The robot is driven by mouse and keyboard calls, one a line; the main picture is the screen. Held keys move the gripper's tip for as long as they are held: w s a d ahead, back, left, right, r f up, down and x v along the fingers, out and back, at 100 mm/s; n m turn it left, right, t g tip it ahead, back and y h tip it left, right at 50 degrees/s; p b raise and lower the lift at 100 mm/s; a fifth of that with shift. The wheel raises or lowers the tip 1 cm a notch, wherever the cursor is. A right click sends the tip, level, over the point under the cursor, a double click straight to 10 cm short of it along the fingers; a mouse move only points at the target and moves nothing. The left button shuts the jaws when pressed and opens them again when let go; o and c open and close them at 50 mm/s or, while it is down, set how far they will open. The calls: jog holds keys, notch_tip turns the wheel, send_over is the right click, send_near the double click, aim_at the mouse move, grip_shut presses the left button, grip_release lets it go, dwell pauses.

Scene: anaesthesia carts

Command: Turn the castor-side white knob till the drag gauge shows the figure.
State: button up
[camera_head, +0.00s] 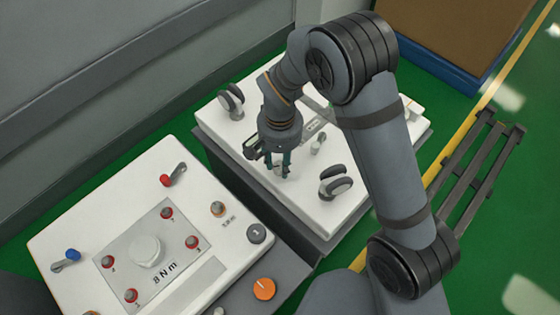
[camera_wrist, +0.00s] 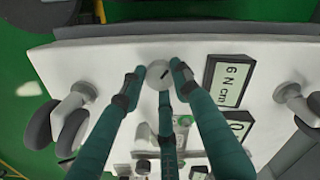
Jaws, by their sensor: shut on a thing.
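My gripper (camera_head: 281,168) reaches down onto the white panel (camera_head: 312,205) that bears the castors. In the wrist view my gripper (camera_wrist: 158,80) has its teal fingers closed around a round white knob (camera_wrist: 157,72) with a short dark mark on its top. The fingers cover part of the knob's side. To its right stands a dark-framed plate reading "6 N cm" (camera_wrist: 229,83). Below that is a second framed display (camera_wrist: 238,124) showing what looks like "0"; a finger hides part of it, so its full reading cannot be told.
Grey castors stand on the panel at upper left (camera_head: 231,101) and lower right (camera_head: 336,182). A small pale knob (camera_head: 318,143) stands right of my gripper. A nearer white panel (camera_head: 105,205) carries a large white knob (camera_head: 145,250), red buttons and an "8 N m" label (camera_head: 165,273).

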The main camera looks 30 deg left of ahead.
aim_at(280, 166)
jog(key=n, duration=0.4)
jog(key=shift+n+p, duration=0.35)
jog(key=shift+n, duration=1.35)
jog(key=o, duration=1.2)
jog(key=shift+c, duration=0.2)
notch_tip(280, 166, up, 12)
